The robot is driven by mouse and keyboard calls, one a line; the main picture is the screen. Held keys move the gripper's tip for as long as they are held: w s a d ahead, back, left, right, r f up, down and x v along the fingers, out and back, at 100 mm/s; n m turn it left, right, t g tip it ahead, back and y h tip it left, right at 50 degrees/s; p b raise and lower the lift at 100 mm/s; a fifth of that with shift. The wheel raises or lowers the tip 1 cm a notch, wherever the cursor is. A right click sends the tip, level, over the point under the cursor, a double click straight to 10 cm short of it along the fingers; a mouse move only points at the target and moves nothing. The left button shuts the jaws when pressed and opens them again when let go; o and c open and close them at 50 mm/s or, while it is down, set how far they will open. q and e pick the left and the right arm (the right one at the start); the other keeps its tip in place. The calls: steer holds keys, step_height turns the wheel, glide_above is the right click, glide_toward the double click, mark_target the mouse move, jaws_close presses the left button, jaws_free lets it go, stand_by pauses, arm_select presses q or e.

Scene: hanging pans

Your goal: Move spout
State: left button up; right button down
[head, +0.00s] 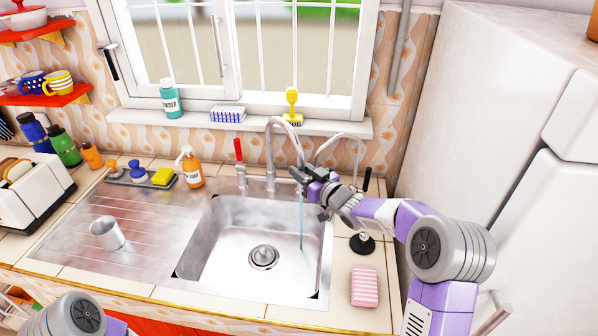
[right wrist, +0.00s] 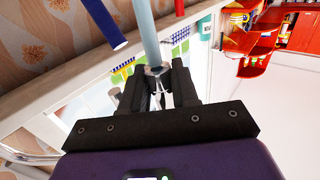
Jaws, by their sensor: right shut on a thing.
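The metal spout (head: 279,128) rises behind the sink (head: 223,228) and curves over toward the basin's right side. A pale blue water stream (head: 301,222) runs from its end into the basin. My right gripper (head: 307,180) is shut on the spout near its outlet end. In the right wrist view, the jaws (right wrist: 158,82) close around the bright metal end, with the pale blue stream (right wrist: 147,32) beyond it. The exact contact is partly hidden by the fingers. My left gripper is out of view; only part of my left arm shows at the lower left.
A red-handled lever (head: 239,152) stands left of the spout, and a thinner curved tap (head: 340,137) behind my right gripper.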

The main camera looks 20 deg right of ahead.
steer(key=shift+d, duration=0.1)
steer(key=c, duration=1)
jaws_free()
